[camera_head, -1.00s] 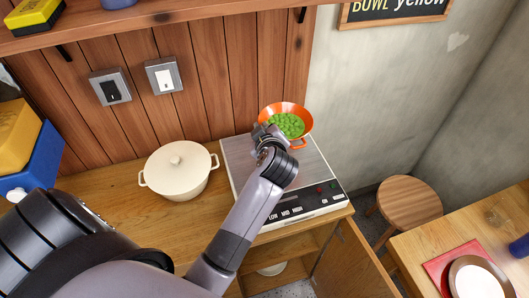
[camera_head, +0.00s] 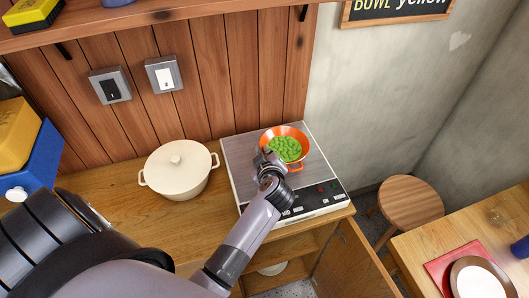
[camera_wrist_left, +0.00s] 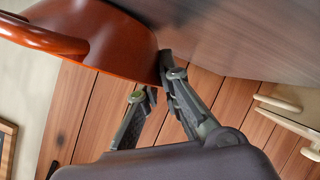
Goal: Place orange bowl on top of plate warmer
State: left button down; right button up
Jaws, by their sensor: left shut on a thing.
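The orange bowl (camera_head: 300,134) holds green round pieces and appears over the plate warmer's (camera_head: 242,165) grey top, toward its back right. My left gripper (camera_head: 266,158) is shut on the near left side of the bowl. In the left wrist view, the bowl (camera_wrist_left: 125,35) fills the upper left, with the fingertips (camera_wrist_left: 158,80) at its edge. The warmer's dark top (camera_wrist_left: 230,40) shows right beside it there. I cannot tell whether the bowl touches the warmer. My right gripper is not in view.
A cream lidded pot (camera_head: 178,172) stands on the wooden counter left of the warmer. The plank wall (camera_head: 225,80) rises close behind. A cabinet door (camera_head: 350,265) hangs open below, with a round stool (camera_head: 405,203) to the right.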

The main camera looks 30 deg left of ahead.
pick_arm(q)
jog(key=c, duration=2.2)
grip_release()
jog(key=shift+f, duration=0.15)
jog(key=o, duration=0.4)
jog(key=shift+s+d+r+p, duration=0.15)
jog(key=shift+r+p, duration=0.2)
jog(key=p+v, duration=0.7)
jog(key=v, duration=0.3)
jog(key=shift+d+r+p, duration=0.1)
jog(key=shift+r+p, duration=0.05)
jog(key=shift+p, duration=0.15)
jog(key=shift+s+d+r, duration=0.1)
jog(key=shift+s+d, duration=0.25)
jog(key=shift+s, duration=0.2)
